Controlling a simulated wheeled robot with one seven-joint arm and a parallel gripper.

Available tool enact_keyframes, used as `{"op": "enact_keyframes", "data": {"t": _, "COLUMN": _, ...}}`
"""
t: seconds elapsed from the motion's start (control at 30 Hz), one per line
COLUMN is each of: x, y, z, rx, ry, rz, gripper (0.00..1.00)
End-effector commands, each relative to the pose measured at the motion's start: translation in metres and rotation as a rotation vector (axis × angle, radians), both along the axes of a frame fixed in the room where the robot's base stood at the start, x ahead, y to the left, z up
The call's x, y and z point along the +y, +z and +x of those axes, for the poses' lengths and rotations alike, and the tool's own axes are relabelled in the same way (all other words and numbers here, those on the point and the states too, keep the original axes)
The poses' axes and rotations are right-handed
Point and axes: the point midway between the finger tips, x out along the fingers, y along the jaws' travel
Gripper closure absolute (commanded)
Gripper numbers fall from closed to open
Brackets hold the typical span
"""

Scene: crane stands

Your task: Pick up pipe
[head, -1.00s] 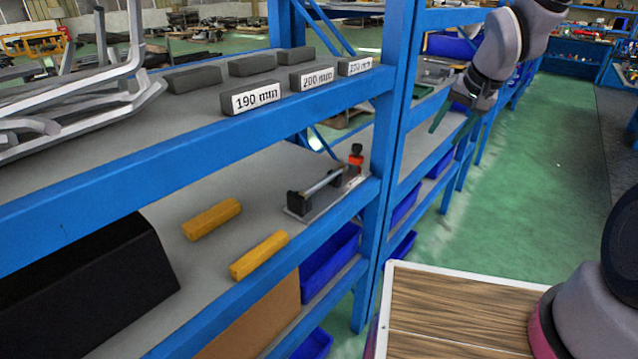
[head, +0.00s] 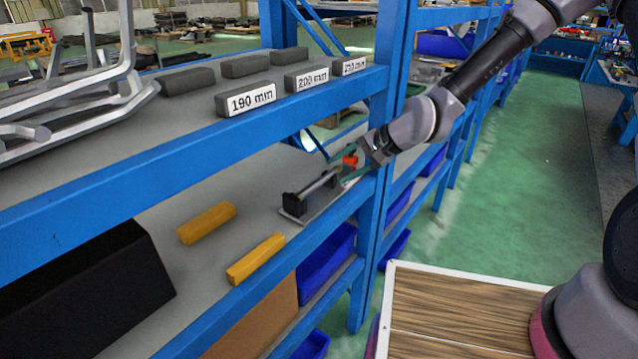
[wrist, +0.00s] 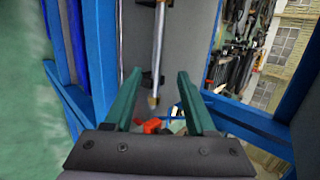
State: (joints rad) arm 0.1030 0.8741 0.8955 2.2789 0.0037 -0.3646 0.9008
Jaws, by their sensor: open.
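The pipe (head: 319,186) is a thin grey rod lying across a small black-and-grey fixture (head: 294,205) on the middle shelf, near the blue post. It also shows in the wrist view as a silver rod (wrist: 159,50) with a brassy near end, running away from me. My gripper (head: 342,164) is at the right end of the fixture. A red part (wrist: 152,125) of the fixture shows nearer to the palm. My gripper hides part of the fixture's right end in the head view.
The blue shelf post (head: 382,140) stands close beside my wrist. The upper shelf edge (head: 200,145) runs above the fixture. Grey blocks with labels, such as the 190 mm block (head: 248,99), stand on it. Two yellow bars (head: 255,258) lie left of the fixture.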

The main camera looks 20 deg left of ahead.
Motion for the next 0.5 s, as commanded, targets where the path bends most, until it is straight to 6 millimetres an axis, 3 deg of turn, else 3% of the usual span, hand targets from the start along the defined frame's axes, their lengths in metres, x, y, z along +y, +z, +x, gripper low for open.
{"op": "enact_keyframes", "data": {"t": 0.5, "x": 0.041, "y": -0.042, "z": 0.004, "rx": 0.0, "ry": 0.001, "rz": -0.002, "gripper": 0.44}}
